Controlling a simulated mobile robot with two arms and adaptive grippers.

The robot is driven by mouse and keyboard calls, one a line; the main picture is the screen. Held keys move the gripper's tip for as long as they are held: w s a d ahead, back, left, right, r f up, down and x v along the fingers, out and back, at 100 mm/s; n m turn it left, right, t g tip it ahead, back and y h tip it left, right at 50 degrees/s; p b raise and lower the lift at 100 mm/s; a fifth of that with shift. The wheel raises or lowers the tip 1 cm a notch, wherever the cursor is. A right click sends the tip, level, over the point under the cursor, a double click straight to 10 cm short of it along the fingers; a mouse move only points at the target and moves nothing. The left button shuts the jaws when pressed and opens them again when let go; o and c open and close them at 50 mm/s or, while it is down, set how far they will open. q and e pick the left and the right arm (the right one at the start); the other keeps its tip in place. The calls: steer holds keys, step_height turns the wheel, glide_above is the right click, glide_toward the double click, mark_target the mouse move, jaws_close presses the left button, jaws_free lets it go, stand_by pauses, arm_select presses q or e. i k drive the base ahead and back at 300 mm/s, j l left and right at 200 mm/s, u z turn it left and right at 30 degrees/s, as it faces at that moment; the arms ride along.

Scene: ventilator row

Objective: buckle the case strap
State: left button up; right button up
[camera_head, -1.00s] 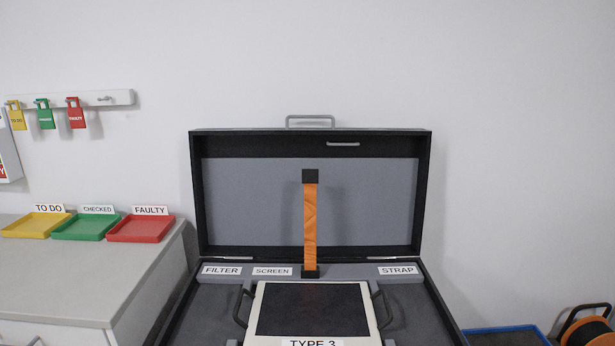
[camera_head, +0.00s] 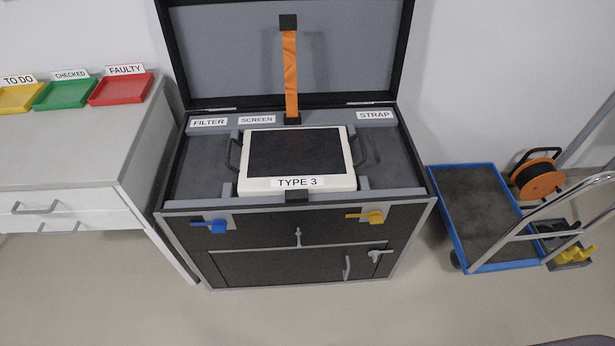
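The case (camera_head: 180,190) stands open, with its lid (camera_head: 230,50) raised at the back. The orange strap (camera_head: 290,75) runs upright in front of the lid's grey lining, from a black block at the case's rear edge to a black end piece (camera_head: 288,22) at its top. A white TYPE 3 device (camera_head: 297,184) with a dark screen lies in the case between two dark handles. A black block (camera_head: 297,196), possibly the buckle, sits at the case's front edge below the device. The strap is not across the device. Neither gripper is in view.
A counter (camera_head: 60,140) with yellow, green and red trays (camera_head: 120,90) stands at the left. A blue-edged cart (camera_head: 445,215) with a metal handle stands at the right, near an orange cable reel (camera_head: 537,180). Blue (camera_head: 216,226) and yellow (camera_head: 372,217) latches are on the case front. The floor in front is clear.

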mark_target(287, 23)
steer(key=i+u, duration=0.2)
steer(key=u, duration=0.25)
steer(key=i+j+u, duration=0.1)
steer(key=u, duration=0.35)
steer(key=i+l+u, duration=0.1)
steer(key=i+u, duration=0.15)
steer(key=u, duration=0.2)
